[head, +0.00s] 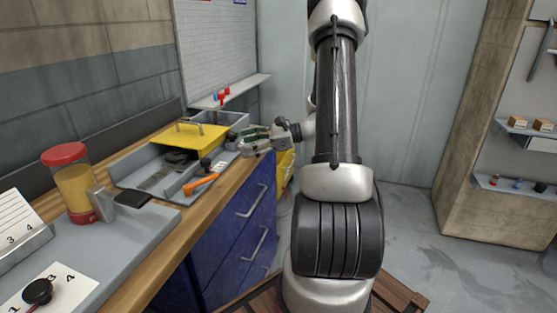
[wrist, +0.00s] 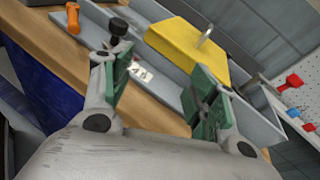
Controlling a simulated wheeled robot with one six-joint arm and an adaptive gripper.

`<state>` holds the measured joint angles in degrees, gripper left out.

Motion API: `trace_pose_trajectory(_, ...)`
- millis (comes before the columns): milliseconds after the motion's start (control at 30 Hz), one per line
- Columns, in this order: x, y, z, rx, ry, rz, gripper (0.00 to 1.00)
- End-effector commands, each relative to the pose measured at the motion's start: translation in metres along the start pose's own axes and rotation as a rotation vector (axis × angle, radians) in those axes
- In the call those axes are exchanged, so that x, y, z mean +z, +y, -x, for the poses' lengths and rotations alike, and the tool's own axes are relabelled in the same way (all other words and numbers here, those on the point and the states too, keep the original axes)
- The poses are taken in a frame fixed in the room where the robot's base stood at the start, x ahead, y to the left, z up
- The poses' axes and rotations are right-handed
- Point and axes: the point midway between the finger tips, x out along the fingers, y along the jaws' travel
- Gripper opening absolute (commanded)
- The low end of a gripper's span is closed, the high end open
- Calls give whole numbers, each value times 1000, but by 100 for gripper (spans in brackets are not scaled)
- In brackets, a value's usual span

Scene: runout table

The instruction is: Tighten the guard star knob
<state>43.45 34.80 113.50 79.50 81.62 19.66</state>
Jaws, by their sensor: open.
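The yellow guard (head: 188,139) sits on a grey metal fixture on the bench and has a handle on top; it also shows in the wrist view (wrist: 187,48). A black knob (head: 205,163) stands on a short stem near the orange handle; the wrist view shows it (wrist: 118,29) just beyond my left finger. A second dark knob-like part (head: 231,136) is by the guard's right end, close to my gripper. I cannot tell which is the star knob. My gripper (wrist: 160,88) is open with green pads, empty, above the bench's front edge.
An orange handle (head: 201,184) sticks out at the fixture's front. A jar with a red lid (head: 72,180) stands left on the bench. Blue drawers (head: 235,235) are below. Red and blue parts (head: 222,95) sit on the back ledge.

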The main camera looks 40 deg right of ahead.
Motion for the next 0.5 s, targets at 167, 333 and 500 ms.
trace_pose_trajectory(167, 16, 37, 1, 141, 92, 144, 59)
trace_pose_trajectory(333, 26, 72, 10, 285, 180, 300, 59)
trace_pose_trajectory(500, 34, 105, 26, 440, 270, 478, 59)
